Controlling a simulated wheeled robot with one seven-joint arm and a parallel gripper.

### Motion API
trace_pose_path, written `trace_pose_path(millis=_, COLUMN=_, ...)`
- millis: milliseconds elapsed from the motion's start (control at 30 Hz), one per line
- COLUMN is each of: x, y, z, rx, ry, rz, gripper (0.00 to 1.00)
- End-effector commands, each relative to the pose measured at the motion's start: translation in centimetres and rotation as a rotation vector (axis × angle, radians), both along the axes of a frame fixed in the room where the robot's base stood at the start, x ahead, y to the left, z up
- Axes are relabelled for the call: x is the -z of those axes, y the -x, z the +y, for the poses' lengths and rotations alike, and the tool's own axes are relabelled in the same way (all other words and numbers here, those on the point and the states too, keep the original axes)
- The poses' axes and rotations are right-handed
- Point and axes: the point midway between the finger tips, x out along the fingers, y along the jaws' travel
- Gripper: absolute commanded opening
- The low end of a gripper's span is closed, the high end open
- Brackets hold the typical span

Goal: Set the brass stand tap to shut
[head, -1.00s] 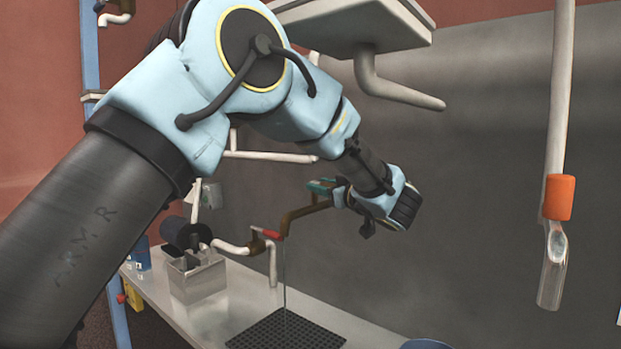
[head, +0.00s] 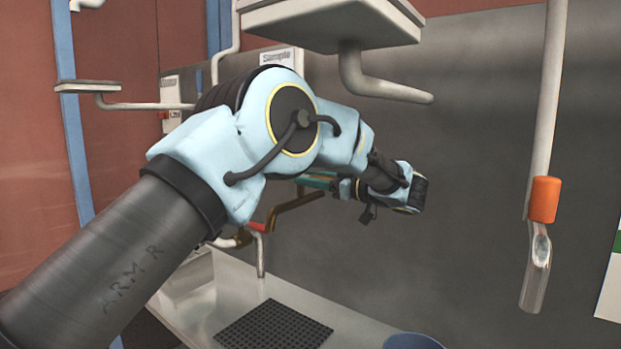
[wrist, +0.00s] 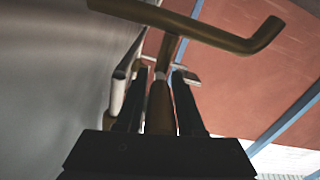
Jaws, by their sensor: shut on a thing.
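The brass stand tap (head: 290,206) shows in the head view as a brown bent pipe above the bench, left of my gripper (head: 345,188). Its upper part is partly covered by my arm. In the wrist view, the bent brown pipe (wrist: 215,32) crosses the top. My gripper (wrist: 160,80) is shut on a tapered brown handle (wrist: 160,108) of the tap, with one dark finger on each side. No thin stream shows below the spout in the head view.
A black grid mat (head: 272,328) lies on the bench below the tap. A blue round vessel (head: 413,342) stands at the bottom edge. A white tube with an orange collar (head: 543,200) hangs at right. A white ledge (head: 330,25) with a pipe overhangs my arm.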

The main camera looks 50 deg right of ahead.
Motion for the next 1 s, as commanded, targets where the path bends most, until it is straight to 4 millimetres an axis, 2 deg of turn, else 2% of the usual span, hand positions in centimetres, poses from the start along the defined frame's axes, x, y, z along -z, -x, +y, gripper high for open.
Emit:
trace_pose_path(millis=200, x=-0.4, y=-0.1, z=0.0, rx=0.000, ry=0.006, rz=-0.006, gripper=0.00)
trace_pose_path(millis=233, x=-0.4, y=-0.1, z=0.0, rx=0.000, ry=0.006, rz=-0.006, gripper=0.38)
trace_pose_path(millis=500, x=-0.2, y=-0.1, z=0.0, rx=0.000, ry=0.004, rz=-0.004, gripper=0.67)
trace_pose_path(millis=767, x=0.0, y=0.1, z=0.0, rx=0.002, ry=0.002, rz=-0.002, gripper=0.67)
trace_pose_path(millis=867, x=0.1, y=0.9, z=-0.2, rx=0.002, ry=0.003, rz=-0.002, gripper=0.67)
trace_pose_path(millis=1000, x=0.3, y=3.2, z=-0.5, rx=0.004, ry=0.004, rz=-0.001, gripper=0.67)
